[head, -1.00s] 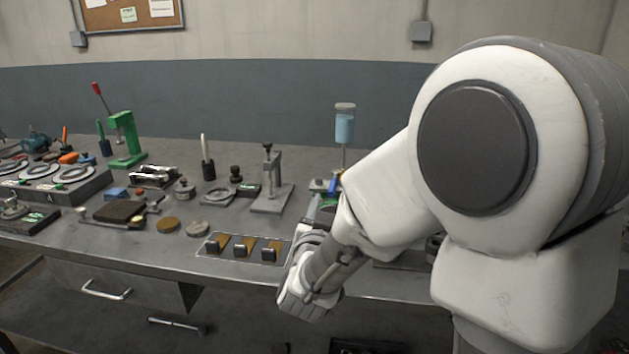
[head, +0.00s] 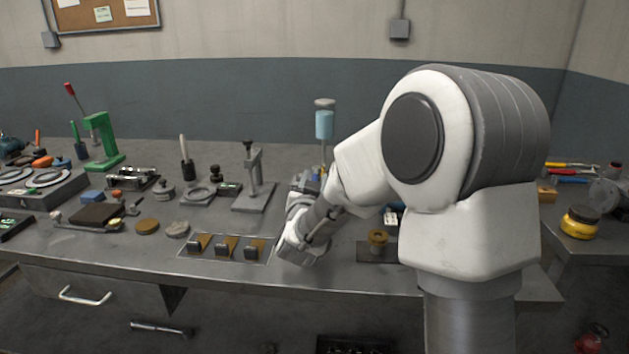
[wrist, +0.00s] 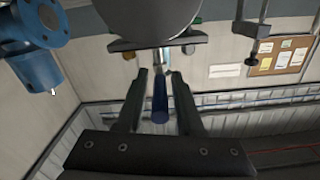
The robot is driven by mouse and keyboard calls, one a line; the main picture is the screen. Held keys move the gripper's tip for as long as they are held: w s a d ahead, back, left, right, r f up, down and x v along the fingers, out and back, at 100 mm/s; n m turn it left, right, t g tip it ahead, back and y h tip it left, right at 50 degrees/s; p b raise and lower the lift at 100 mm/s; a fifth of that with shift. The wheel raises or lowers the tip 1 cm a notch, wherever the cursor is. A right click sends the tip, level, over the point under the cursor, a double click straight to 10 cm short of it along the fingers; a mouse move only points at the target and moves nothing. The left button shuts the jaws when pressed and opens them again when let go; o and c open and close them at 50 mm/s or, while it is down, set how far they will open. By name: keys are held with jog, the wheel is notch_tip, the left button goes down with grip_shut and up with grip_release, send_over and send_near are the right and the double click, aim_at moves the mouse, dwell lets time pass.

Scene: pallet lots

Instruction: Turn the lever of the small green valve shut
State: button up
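I cannot make out a small green valve for sure in either view. In the wrist view, my gripper (wrist: 160,76) is open, with its two dark fingers apart. A dark blue handle-like bar (wrist: 160,100) shows between the fingers, with a gap on each side; I cannot tell its depth or what it belongs to. A tiny green bit (wrist: 196,47) shows beyond the right finger, too small to identify. In the head view my arm hides the fingers and part of the bench behind them.
A blue flanged body (wrist: 48,70) is at the wrist view's left. On the bench (head: 330,262) stand a panel with brown switches (head: 227,247), a grey stand (head: 254,175), a green press (head: 103,142) and a bottle with blue liquid (head: 324,123). A yellow-topped pot (head: 580,222) stands at right.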

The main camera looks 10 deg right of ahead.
grip_shut()
dwell(1.2)
